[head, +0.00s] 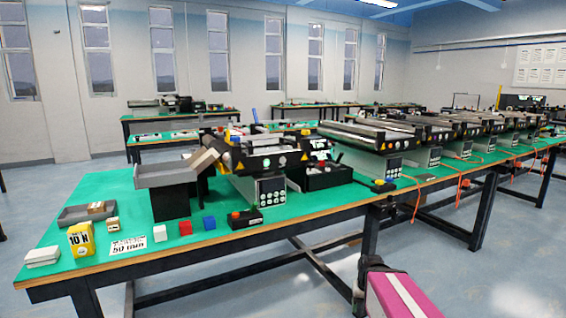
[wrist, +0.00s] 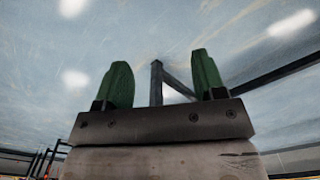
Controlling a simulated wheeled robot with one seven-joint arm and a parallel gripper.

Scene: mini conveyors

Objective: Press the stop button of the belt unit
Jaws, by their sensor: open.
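The nearest belt unit (head: 262,162) stands on the green-topped table, with a front panel of several round white buttons (head: 271,190) and yellow warning triangles above it. A small black control box (head: 245,219) sits at the table's front edge below the panel, with a red-orange button (head: 235,215) on it. I cannot tell for certain which button is the stop button. My gripper (wrist: 163,78) shows in the wrist view with two green fingers apart and nothing between them. The floor lies beyond the fingers. My gripper cannot be made out in the head view, and no button shows in the wrist view.
The green table (head: 320,201) has a grey tray on a black stand (head: 168,175) at left. More belt units line up to the right. Floor in front is open.

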